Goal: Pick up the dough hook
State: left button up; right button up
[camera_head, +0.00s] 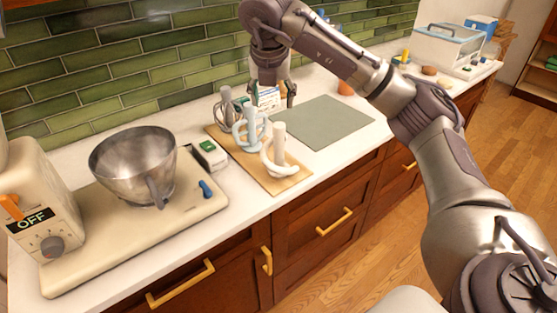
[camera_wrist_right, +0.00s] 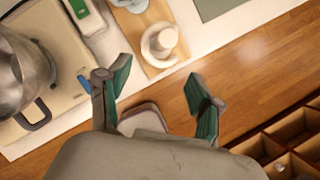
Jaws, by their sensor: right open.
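Three mixer attachments stand on a wooden board (camera_head: 291,184) on the counter: a dark grey one (camera_head: 225,108) at the back, a pale blue one (camera_head: 241,138) in the middle, and a cream-white one (camera_head: 280,158) with a curved arm at the front. I cannot surely tell which is the dough hook. The cream one also shows in the right wrist view (camera_wrist_right: 160,43), beyond my fingertips, with the pale blue one partly cut off above it. My right gripper (camera_head: 272,96) is open and empty, pointing down near the back attachments. It also shows in the wrist view (camera_wrist_right: 156,83). My left gripper is out of view.
A mixer (camera_head: 38,205) reading OFF with a metal bowl (camera_head: 134,160) stands at left. A small green-topped box (camera_head: 209,154) sits beside the board. A grey-green mat (camera_head: 325,122) lies at right. A clear-sided container (camera_head: 447,47) stands farther back. Green tiles (camera_head: 100,55) line the wall.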

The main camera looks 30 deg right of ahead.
aim_at(279, 126)
jog(key=x, duration=0.5)
jog(key=d+x, duration=0.1)
jog(key=x, duration=0.3)
jog(key=p+x, duration=0.1)
jog(key=x, duration=0.1)
jog(key=p+x, duration=0.1)
jog(key=shift+w+d+f, duration=0.2)
jog(key=shift+d+f, duration=0.05)
jog(key=shift+d, duration=0.15)
jog(key=shift+w+f, duration=0.1)
jog(key=shift+f, duration=0.15)
grip_shut()
